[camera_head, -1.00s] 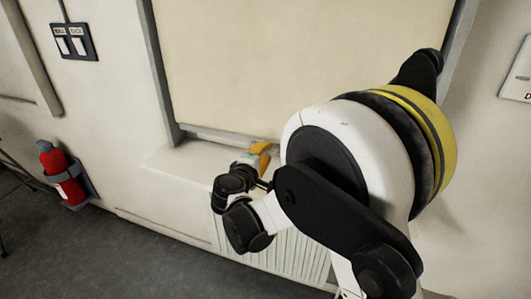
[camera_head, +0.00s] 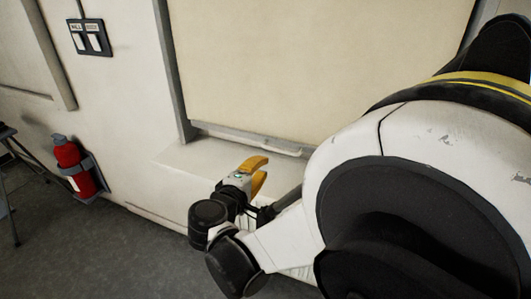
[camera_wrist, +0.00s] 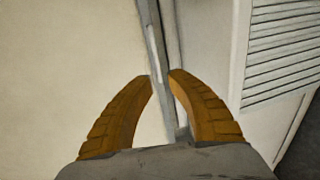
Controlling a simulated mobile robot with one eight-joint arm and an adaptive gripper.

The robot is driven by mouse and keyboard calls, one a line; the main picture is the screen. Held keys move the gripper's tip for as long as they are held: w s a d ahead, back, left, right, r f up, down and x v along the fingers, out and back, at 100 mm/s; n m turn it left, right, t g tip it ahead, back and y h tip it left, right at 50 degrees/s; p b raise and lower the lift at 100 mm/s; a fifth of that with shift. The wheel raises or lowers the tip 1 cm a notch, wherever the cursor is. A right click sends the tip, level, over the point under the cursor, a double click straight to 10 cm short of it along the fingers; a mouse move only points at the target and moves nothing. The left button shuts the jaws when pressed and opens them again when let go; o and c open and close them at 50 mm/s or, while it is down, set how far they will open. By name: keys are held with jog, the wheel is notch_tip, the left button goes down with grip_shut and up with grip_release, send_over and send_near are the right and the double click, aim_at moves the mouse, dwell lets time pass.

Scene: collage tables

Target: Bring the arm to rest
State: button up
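My gripper (camera_head: 266,166) has two orange fingers and hangs left of my large white and black arm link, in front of the window ledge in the head view. In the wrist view my gripper (camera_wrist: 161,74) has its fingertips close together with a narrow gap between them. Nothing is held between the fingers. Part of my arm behind the wrist is hidden by the large link.
A white ledge (camera_head: 190,160) runs below a pale blind (camera_head: 320,60). A red fire extinguisher (camera_head: 75,165) hangs on the wall at left, under a switch plate (camera_head: 90,37). A louvred panel (camera_wrist: 285,50) shows in the wrist view. Grey floor (camera_head: 90,240) is clear at lower left.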

jog(key=shift+d, duration=0.1)
jog(key=s+d+m+g, duration=0.3)
jog(key=d, duration=0.5)
jog(key=s+d+m+g, duration=0.2)
jog(key=s+d+m, duration=0.1)
jog(key=d, duration=0.5)
jog(key=s+d+m+g+y, duration=0.1)
jog(key=s+d+m+y, duration=0.1)
jog(key=s, duration=0.6)
jog(key=s+d+m+g+y, duration=0.1)
jog(key=s+d+m+y, duration=0.2)
jog(key=s+m, duration=0.3)
jog(key=shift+s+d+f, duration=0.35)
jog(key=shift+s+d, duration=0.55)
jog(key=shift+s, duration=0.15)
